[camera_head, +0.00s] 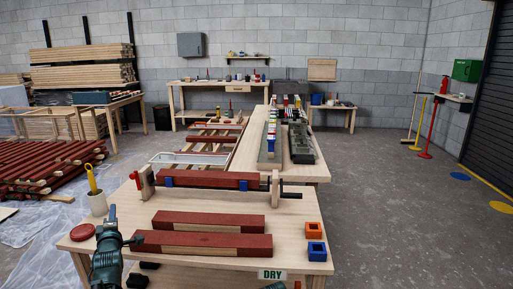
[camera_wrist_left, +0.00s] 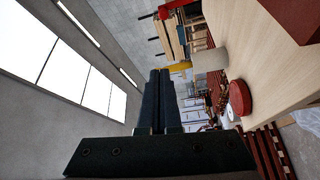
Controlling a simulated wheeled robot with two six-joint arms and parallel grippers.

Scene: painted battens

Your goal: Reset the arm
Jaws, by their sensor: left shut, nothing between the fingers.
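My left gripper (camera_head: 112,212) is at the near left corner of the front table (camera_head: 180,220), beside the left end of the long red batten (camera_head: 205,243). Its two dark fingers lie together in the left wrist view (camera_wrist_left: 157,95). It is shut and holds nothing. A shorter red batten (camera_head: 208,222) lies just behind the long one. Another red batten (camera_head: 210,179) sits in a wooden clamp stand (camera_head: 147,183) farther back.
A red round lid (camera_head: 82,232) and a white cup (camera_head: 97,203) with a yellow-handled brush (camera_head: 92,178) stand left of the gripper. A DRY sign (camera_head: 272,274) is on the front edge.

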